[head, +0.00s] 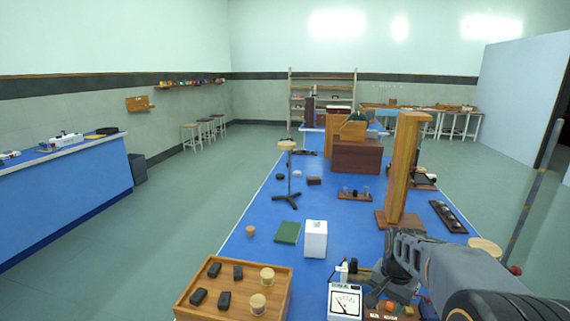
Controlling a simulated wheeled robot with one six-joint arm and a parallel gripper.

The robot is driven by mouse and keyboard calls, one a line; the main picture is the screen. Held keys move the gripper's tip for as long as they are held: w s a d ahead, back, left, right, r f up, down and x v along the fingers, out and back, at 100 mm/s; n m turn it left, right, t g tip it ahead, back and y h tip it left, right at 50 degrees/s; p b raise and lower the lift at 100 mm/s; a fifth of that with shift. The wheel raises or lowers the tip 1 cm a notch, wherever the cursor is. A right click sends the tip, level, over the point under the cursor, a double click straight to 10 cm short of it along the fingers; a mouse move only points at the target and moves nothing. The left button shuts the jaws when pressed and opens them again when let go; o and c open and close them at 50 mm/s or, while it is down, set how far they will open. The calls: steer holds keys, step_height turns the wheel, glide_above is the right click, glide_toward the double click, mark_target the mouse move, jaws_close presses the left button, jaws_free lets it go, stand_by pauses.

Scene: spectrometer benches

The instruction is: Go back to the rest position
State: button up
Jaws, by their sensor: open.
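My arm reaches in from the lower right of the head view, over the near right part of the blue bench (255,243). My gripper (372,284) is at its end, low over the bench, behind and beside a white meter with a dial (345,302). It is open, and nothing shows held in it. The fingertips are small and partly lost among the bench items, so I cannot tell whether they touch anything.
A wooden tray (187,312) with black blocks and cork-like pieces is at the near left. Floor is clear at left.

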steer(key=s+a+r+n+t, duration=0.3)
steer(key=s+a+n, duration=0.5)
steer(key=s, duration=0.4)
steer(key=shift+s+a+r+p, duration=0.3)
steer(key=shift+s+a+r, duration=0.1)
steer(key=shift+a+r, duration=0.1)
